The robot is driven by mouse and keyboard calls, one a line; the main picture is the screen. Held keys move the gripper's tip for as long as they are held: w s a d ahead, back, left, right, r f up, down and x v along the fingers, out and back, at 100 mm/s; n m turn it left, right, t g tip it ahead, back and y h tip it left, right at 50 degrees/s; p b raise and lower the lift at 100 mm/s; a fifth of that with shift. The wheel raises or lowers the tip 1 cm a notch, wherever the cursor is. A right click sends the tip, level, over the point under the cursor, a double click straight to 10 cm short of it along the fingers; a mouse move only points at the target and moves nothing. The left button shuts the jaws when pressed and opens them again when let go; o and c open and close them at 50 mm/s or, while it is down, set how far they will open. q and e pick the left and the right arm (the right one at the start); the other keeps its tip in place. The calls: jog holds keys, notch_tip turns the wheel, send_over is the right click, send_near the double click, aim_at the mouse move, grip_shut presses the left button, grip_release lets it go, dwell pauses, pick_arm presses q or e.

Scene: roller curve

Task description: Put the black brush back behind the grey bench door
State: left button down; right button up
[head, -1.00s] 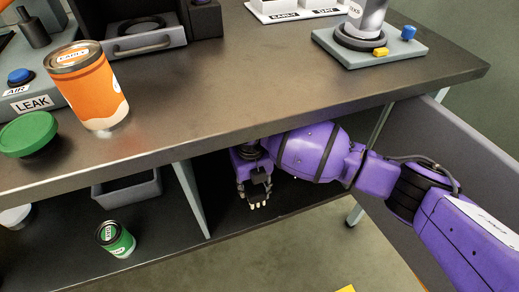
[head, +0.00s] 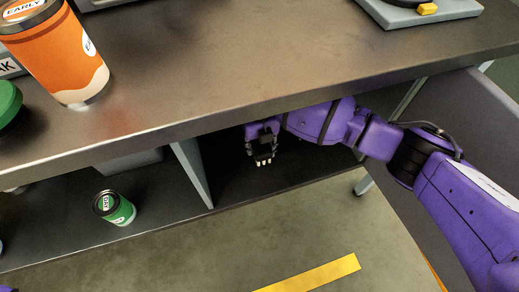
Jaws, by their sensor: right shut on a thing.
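The grey bench door (head: 455,108) stands open at the right, beyond my right arm. My right arm reaches under the bench top into the dark compartment (head: 300,167) behind the doorway. My right gripper (head: 263,160) points down inside it, above the compartment floor, shut on a dark thing. That is presumably the black brush, but its outline is hard to tell from the dark fingers. Pale tips show at the lower end. The bench top hides part of the arm. My left gripper is out of view.
A grey divider (head: 192,172) stands left of the compartment. An orange can (head: 60,55) stands on the bench top (head: 250,65). A yellow stripe (head: 315,275) marks the floor.

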jog(key=shift+f+b, duration=0.5)
jog(key=shift+f, duration=1.35)
jog(key=shift+f, duration=0.15)
jog(key=o, duration=1.2)
notch_tip(320, 180, up, 8)
jog(key=shift+f+p, duration=0.2)
jog(key=shift+p, duration=1.05)
jog(key=shift+r, duration=0.15)
